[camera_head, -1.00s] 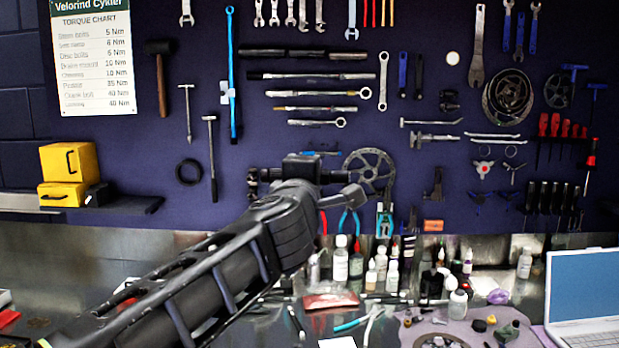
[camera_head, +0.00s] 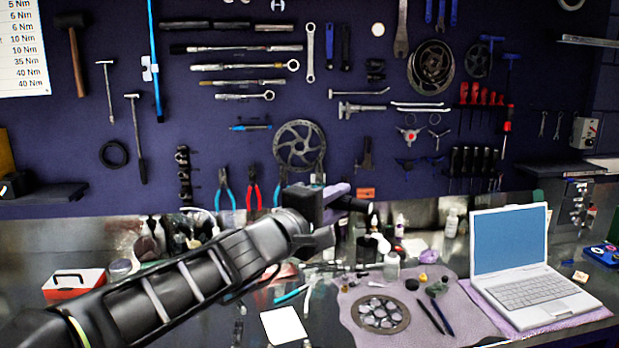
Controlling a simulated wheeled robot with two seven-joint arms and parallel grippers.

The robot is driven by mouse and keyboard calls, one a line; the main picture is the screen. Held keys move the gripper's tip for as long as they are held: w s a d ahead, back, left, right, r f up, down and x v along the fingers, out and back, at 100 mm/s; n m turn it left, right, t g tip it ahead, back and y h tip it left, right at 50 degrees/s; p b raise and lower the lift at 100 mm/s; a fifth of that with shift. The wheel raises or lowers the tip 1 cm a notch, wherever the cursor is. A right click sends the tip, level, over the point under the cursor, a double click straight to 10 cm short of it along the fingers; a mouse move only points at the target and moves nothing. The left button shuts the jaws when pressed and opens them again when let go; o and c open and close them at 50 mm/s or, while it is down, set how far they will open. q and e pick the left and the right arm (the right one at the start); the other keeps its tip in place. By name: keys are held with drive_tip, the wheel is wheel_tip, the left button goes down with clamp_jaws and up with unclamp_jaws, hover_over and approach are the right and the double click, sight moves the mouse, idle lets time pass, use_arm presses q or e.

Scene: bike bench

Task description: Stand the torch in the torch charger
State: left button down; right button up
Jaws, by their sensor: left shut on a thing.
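My left arm comes in from the lower left, and its gripper (camera_head: 334,205) is over the middle of the bench. It is shut on a short dark cylinder, which I take to be the torch (camera_head: 352,203); it points out to the right, roughly level, clear of the bench top. The wrist hides part of the jaws and of the torch. I cannot pick out the torch charger with certainty. My right gripper is not in view.
The bench holds bottles (camera_head: 391,262), a mauve mat with a cassette (camera_head: 380,314), a white paper (camera_head: 283,326), an open laptop (camera_head: 510,240) and a red box (camera_head: 73,283). A blue item (camera_head: 603,254) lies at the right edge. Tools hang on the wall behind.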

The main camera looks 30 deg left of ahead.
use_arm(q)
drive_tip(key=w+d+f+m+g+h, duration=0.2)
drive_tip(key=d+f+m+h, duration=0.35)
drive_tip(key=f, duration=0.55)
drive_tip(key=s+d+f+m+g+h, duration=0.1)
drive_tip(key=d+f, duration=0.4)
drive_tip(key=f, duration=0.5)
drive_tip(key=s+d+f+m+g+h, duration=0.1)
drive_tip(key=s+d+f+g+h, duration=0.1)
drive_tip(key=s+d+f, duration=0.3)
drive_tip(key=s+d+f+m+g+h, duration=0.1)
drive_tip(key=s+d+f, duration=0.4)
drive_tip(key=f, duration=0.9)
drive_tip(key=shift+s+f+m+g+h, duration=0.2)
drive_tip(key=shift+f+m+g+h, duration=0.3)
drive_tip(key=shift+h, duration=0.75)
drive_tip(key=shift+a+r, duration=0.1)
drive_tip(key=shift+r, duration=0.1)
